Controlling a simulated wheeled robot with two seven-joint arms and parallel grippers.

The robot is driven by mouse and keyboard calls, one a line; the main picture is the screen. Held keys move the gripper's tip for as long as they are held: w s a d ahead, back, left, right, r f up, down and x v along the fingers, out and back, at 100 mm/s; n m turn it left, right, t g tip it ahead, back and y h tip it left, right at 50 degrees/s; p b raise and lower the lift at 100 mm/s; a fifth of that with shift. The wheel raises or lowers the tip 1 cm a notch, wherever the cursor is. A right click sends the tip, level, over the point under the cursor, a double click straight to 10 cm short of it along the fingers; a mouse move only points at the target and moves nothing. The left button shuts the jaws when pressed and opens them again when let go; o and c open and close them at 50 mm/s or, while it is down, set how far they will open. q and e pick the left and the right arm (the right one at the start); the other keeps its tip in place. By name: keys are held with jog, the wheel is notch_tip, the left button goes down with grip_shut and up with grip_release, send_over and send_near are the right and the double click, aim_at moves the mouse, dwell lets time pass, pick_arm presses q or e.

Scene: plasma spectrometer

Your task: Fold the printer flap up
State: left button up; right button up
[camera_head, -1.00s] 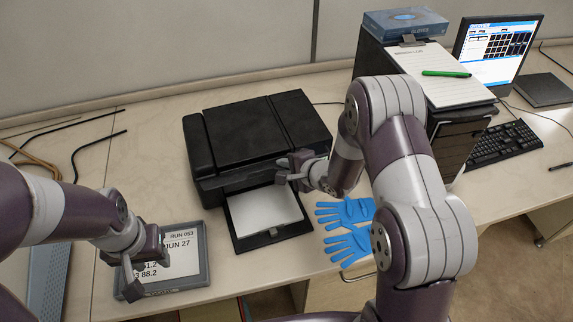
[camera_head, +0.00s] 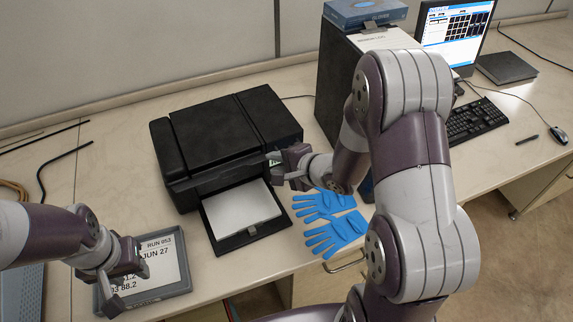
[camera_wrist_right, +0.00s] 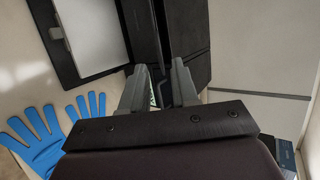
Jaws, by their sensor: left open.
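The black printer (camera_head: 225,135) stands on the bench. Its flap (camera_head: 254,232) is folded down flat at the front, with white paper (camera_head: 240,208) on it. The flap shows in the right wrist view too (camera_wrist_right: 108,67), at upper left. My right gripper (camera_head: 272,167) is in front of the printer's right front corner, above and to the right of the flap. Its fingers (camera_wrist_right: 160,68) are apart with nothing gripped, the printer body behind them.
Blue gloves (camera_head: 335,230) lie right of the flap near the bench edge. A black tower (camera_head: 335,90) stands behind my right arm, with a monitor (camera_head: 455,38) and keyboard (camera_head: 475,120) farther right. Dark cables (camera_head: 60,165) lie at left.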

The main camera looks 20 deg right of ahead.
jog(key=v, duration=0.4)
dwell(0.3)
